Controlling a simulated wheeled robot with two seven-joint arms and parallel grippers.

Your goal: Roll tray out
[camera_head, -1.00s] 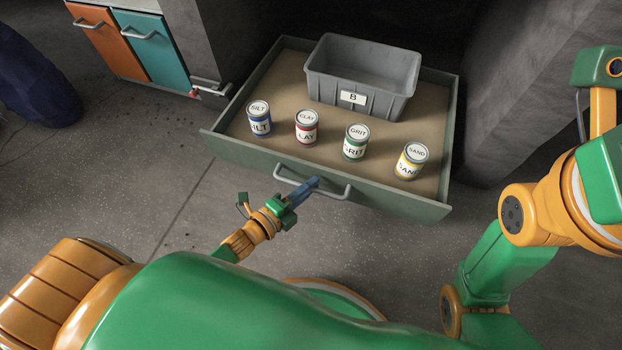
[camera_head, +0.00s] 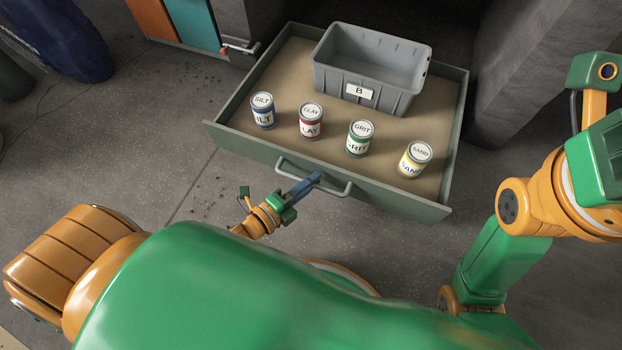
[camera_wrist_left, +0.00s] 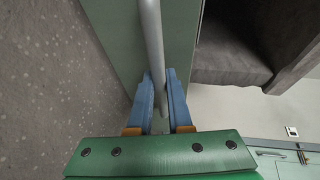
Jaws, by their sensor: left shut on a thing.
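The tray (camera_head: 235,148) is a wide green-grey drawer with a tan bottom, standing well out of the dark opening behind it. Its grey bar handle (camera_head: 342,192) is on the front face. In the left wrist view the handle bar (camera_wrist_left: 152,35) runs between the blue fingers of the left gripper (camera_wrist_left: 160,88). The tray carries a grey bin (camera_head: 365,82) labelled B and cans marked SILT (camera_head: 263,112), CLAY (camera_head: 311,122), GRIT (camera_head: 359,140) and SAND (camera_head: 413,161). My right arm shows, but its gripper does not.
A concrete wall (camera_head: 530,80) stands right of the tray. At the upper left is a cabinet with an orange door (camera_head: 155,18) and a teal door (camera_head: 193,22). A dark blue object (camera_head: 62,40) stands further left. The floor (camera_head: 150,150) left of the tray is clear.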

